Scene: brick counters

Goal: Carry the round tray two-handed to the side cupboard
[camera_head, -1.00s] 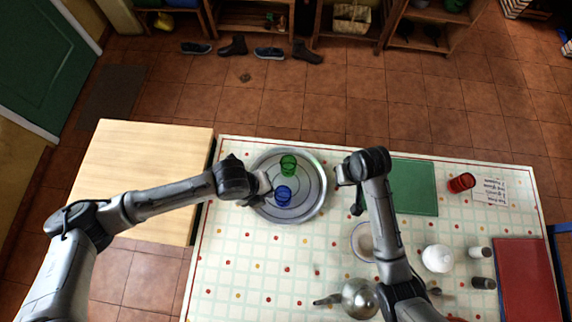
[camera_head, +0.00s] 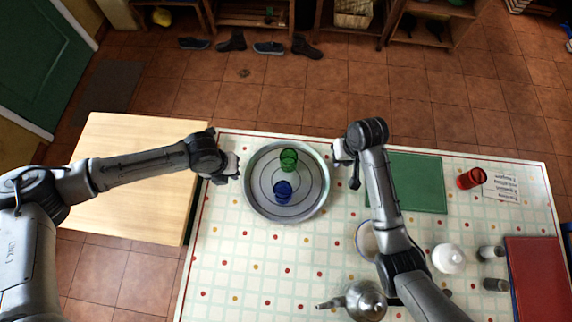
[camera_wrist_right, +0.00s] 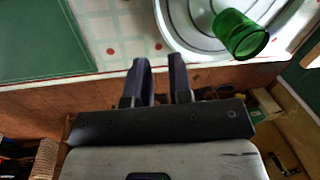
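The round grey metal tray (camera_head: 256,202) lies on the checked tablecloth near the table's far left corner. A green glass (camera_head: 289,160) and a blue glass (camera_head: 283,191) stand on it. My left gripper (camera_head: 233,167) is just left of the tray's rim, apart from it; its finger gap cannot be made out. My right gripper (camera_head: 340,157) is just beyond the tray's right rim. In the right wrist view its fingers (camera_wrist_right: 160,68) are parted with nothing between them, and the tray (camera_wrist_right: 190,35) shows beyond. The side cupboard (camera_head: 125,190) has a bare light wooden top at the left.
A green mat (camera_head: 418,185), a red glass (camera_head: 471,178), a white pot (camera_head: 448,259) and a metal teapot (camera_head: 362,301) are on the table (camera_head: 250,262). A bowl (camera_head: 367,240) is partly behind my right arm. A narrow gap separates cupboard and table.

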